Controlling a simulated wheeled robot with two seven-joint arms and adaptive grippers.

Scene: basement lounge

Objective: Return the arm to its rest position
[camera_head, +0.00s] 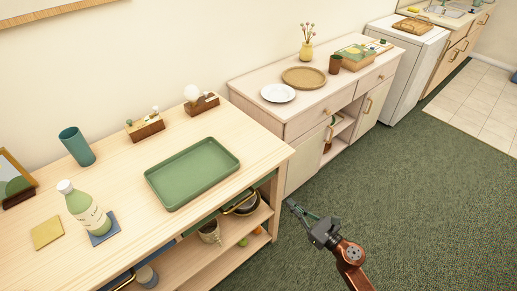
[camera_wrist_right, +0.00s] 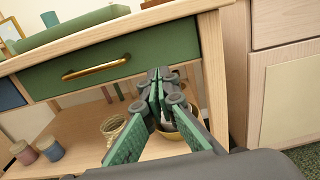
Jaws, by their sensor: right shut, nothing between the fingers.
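My right gripper (camera_head: 292,205) is at the end of a copper-coloured arm that comes in from the bottom right of the head view. It is over the carpet, just off the right end of the wooden table (camera_head: 262,134). In the right wrist view, the gripper (camera_wrist_right: 157,76) shows its green-padded fingers with their tips together and nothing between them. Behind them is the table's green drawer (camera_wrist_right: 90,66) with a brass handle (camera_wrist_right: 95,69), and it looks shut. I cannot tell whether the fingers touch the table. My left gripper is not in view.
On the table are a green tray (camera_head: 192,172), a bottle (camera_head: 84,208) and a teal cup (camera_head: 77,147). A sideboard (camera_head: 300,122) with a white plate (camera_head: 278,93) stands beyond. Green carpet (camera_head: 430,210) to the right is clear.

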